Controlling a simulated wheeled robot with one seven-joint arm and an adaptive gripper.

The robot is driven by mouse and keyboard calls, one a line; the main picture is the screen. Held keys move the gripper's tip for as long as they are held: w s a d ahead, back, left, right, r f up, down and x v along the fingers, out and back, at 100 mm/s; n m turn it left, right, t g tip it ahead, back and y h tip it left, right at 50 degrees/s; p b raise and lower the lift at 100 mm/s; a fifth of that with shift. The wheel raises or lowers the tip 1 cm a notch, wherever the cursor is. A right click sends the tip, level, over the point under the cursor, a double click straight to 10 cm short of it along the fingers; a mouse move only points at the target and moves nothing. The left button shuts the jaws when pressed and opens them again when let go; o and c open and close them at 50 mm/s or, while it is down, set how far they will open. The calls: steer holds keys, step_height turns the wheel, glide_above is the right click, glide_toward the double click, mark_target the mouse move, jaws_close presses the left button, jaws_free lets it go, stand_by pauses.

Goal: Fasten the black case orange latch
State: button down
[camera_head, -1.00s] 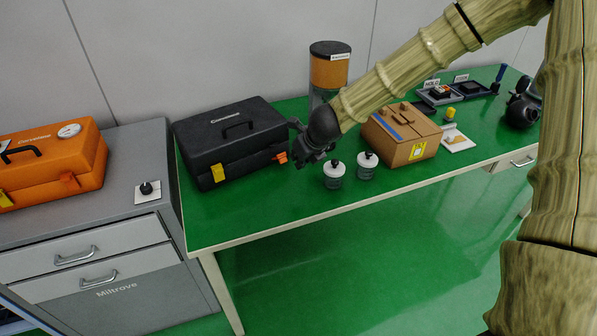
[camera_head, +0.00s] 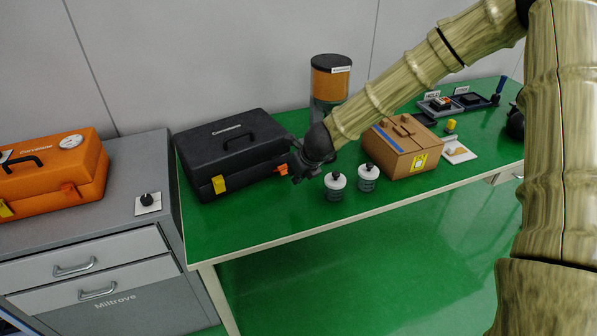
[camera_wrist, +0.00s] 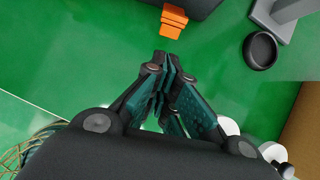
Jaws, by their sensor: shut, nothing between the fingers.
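The black case (camera_head: 235,143) stands shut at the left end of the green table. On its front are a yellow latch (camera_head: 219,184) and, at the right, the orange latch (camera_head: 282,169). In the wrist view the orange latch (camera_wrist: 173,20) sticks out from the edge of the black case (camera_wrist: 199,6). My gripper (camera_head: 297,179) is at the right front of the case, close to the orange latch. In the wrist view my gripper (camera_wrist: 167,62) has its fingertips together, empty, a little apart from the latch. The latch's exact fit on the case is hard to make out.
Two white-lidded jars (camera_head: 335,186) stand just right of my gripper, with a brown box (camera_head: 405,148) beyond them. An orange-filled dispenser (camera_head: 331,78) stands behind my arm. An orange case (camera_head: 60,172) sits on the grey cabinet at left. Green tabletop is free in front of the black case.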

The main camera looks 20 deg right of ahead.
mark_target(280, 170)
steer(key=shift+p+x, duration=0.35)
steer(key=shift+x, duration=2.95)
steer(key=shift+r, duration=0.15)
steer(key=shift+w+r+p, duration=0.1)
steer(key=shift+r+p, duration=0.15)
steer(key=shift+p, duration=0.65)
steer(key=shift+f, duration=0.1)
